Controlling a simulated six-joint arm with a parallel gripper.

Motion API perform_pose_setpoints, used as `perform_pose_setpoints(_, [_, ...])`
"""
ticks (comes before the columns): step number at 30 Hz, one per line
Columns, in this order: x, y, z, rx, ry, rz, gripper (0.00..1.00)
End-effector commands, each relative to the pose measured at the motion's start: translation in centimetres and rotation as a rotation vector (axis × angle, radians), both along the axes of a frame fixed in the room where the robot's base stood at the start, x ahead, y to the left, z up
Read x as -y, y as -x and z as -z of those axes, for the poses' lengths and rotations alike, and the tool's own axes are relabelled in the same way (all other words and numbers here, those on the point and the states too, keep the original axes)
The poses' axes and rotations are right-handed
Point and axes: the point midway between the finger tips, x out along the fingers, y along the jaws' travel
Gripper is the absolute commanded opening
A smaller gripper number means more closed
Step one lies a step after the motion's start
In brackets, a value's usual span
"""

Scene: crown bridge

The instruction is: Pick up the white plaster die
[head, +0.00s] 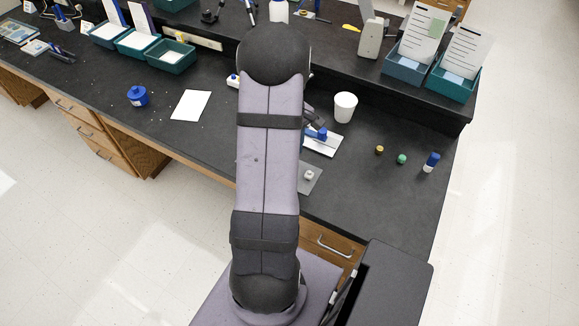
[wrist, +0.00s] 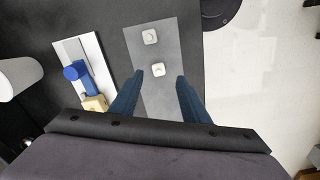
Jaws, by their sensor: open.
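Two small whitish blocks lie on a grey mat (wrist: 172,35) in the wrist view. The farther block (wrist: 149,36) is near the top of the mat, and the nearer block (wrist: 158,69) is lower. I cannot tell from their looks which one is the white plaster die. My gripper (wrist: 159,77) is open, its two blue fingers spread either side of the mat's middle. The nearer block shows between the fingertips; no contact is visible. In the head view one whitish block (head: 308,174) shows on the mat (head: 314,184); my arm hides the rest and the gripper.
A white board (wrist: 68,50) with a blue part (wrist: 77,72) and a tan block (wrist: 95,103) lies left of the mat. A white cup (head: 345,107) stands behind. Small yellow, green and blue containers (head: 431,162) stand right. Bare black benchtop lies between.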

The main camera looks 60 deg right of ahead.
Motion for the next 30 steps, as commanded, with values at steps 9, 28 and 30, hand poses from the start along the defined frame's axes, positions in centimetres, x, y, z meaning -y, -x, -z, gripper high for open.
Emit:
perform_pose_setpoints(9, [0.0, 0.0, 0.0, 0.0, 0.002, -0.354, 0.42])
perform_pose_setpoints(28, [0.0, -0.1, 2.2, 0.001, 0.001, -0.384, 0.42])
perform_pose_setpoints(30, [0.0, -0.1, 2.3, 0.0, 0.0, -0.384, 0.42])
